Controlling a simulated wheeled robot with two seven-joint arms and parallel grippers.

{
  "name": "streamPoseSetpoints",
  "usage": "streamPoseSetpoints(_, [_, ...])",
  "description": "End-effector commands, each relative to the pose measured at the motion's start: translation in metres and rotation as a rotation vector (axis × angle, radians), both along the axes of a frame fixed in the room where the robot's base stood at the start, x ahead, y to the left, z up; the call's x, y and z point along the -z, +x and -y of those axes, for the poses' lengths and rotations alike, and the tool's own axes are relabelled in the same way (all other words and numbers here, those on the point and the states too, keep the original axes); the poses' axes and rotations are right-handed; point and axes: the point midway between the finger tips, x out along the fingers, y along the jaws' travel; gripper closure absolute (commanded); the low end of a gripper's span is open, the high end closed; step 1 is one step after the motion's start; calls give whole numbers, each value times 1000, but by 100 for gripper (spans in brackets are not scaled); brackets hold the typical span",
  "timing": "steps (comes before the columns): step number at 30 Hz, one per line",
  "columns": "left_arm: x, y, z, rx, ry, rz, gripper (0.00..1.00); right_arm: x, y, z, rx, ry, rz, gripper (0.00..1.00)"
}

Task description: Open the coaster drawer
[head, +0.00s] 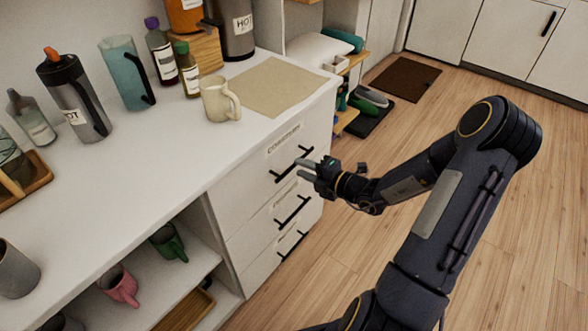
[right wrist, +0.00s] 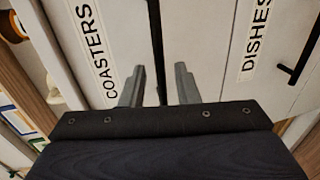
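The coaster drawer (head: 283,150) is the top one in the white cabinet and looks closed, its front in line with the drawers below. Its black bar handle (head: 280,176) also shows in the right wrist view (right wrist: 155,40), beside the label COASTERS (right wrist: 95,55). My right gripper (head: 305,169) is in front of this handle. In the right wrist view its two grey fingers (right wrist: 159,85) are apart, one on each side of the bar. I cannot tell whether either finger touches it. My left gripper is in neither view.
The drawer marked DISHES (right wrist: 256,38) is just below, with its own black handle (head: 292,210). The countertop (head: 175,160) above holds a cream mug (head: 217,100), bottles and a beige mat (head: 275,87). The wooden floor (head: 390,140) in front of the drawers is clear.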

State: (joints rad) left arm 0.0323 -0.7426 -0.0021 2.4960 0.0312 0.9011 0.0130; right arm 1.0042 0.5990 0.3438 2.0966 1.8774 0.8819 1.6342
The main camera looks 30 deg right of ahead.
Motion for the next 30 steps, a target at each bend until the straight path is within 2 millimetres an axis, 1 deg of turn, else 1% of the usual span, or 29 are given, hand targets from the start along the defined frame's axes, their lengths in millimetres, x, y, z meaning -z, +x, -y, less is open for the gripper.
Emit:
streamPoseSetpoints(1, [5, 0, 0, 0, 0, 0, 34, 4, 8, -5, -4, -1, 1, 72])
streamPoseSetpoints(3, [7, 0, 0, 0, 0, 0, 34, 6, 17, -8, -4, -2, 2, 72])
streamPoseSetpoints(6, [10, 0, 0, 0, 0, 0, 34, 7, 27, -12, -4, -2, 2, 72])
streamPoseSetpoints(10, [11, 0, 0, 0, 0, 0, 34, 8, 34, -15, -3, -3, 0, 72])
streamPoseSetpoints(17, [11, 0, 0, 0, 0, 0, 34, 7, 35, -15, -3, -4, 0, 72])
streamPoseSetpoints(18, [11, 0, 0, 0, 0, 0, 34, 7, 35, -15, -3, -4, 0, 73])
streamPoseSetpoints(19, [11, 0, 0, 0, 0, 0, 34, 7, 35, -15, -3, -4, 0, 77])
streamPoseSetpoints(24, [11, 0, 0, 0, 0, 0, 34, 8, 35, -15, -3, -4, 0, 99])
streamPoseSetpoints(30, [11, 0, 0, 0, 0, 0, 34, 8, 34, -15, -3, -5, 0, 100])
